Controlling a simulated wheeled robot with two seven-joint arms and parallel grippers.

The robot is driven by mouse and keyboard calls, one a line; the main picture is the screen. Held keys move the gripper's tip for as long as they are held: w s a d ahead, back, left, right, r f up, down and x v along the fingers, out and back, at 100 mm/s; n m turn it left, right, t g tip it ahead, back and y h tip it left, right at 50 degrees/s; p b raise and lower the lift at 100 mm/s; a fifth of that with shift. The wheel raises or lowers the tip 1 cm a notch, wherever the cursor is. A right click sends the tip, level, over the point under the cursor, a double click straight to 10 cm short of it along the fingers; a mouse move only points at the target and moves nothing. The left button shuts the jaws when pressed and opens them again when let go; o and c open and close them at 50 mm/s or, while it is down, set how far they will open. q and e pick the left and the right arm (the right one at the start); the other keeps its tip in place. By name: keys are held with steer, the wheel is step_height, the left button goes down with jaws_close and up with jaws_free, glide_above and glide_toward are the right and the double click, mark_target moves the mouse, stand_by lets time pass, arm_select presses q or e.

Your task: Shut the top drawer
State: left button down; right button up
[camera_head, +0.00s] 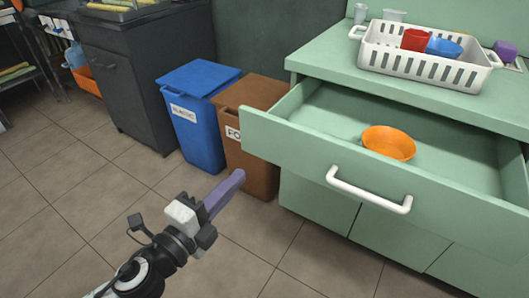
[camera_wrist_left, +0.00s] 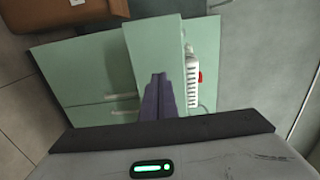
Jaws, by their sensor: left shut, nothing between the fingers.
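The top drawer (camera_head: 310,156) of the pale green cabinet is pulled far out. It has a white bar handle (camera_head: 368,191) on its front, and an orange bowl (camera_head: 388,142) sits inside it. My left gripper (camera_head: 238,177) is shut and empty, in front of and to the left of the drawer, apart from it in the head view. The left wrist view shows the purple fingers (camera_wrist_left: 157,98) closed together, with the green cabinet (camera_wrist_left: 90,65) beyond them. My right gripper is not in view.
A white basket (camera_head: 425,58) with a red bowl (camera_head: 414,40) and a blue bowl (camera_head: 444,48) stands on the countertop. A blue bin (camera_head: 196,115) and a brown bin (camera_head: 250,165) stand left of the drawer. The tiled floor (camera_head: 75,215) in front is clear.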

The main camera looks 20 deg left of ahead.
mark_target(272, 141)
arm_select(q)
steer(key=x, duration=1.2)
steer(key=shift+f, duration=0.1)
steer(key=shift+w, duration=0.2)
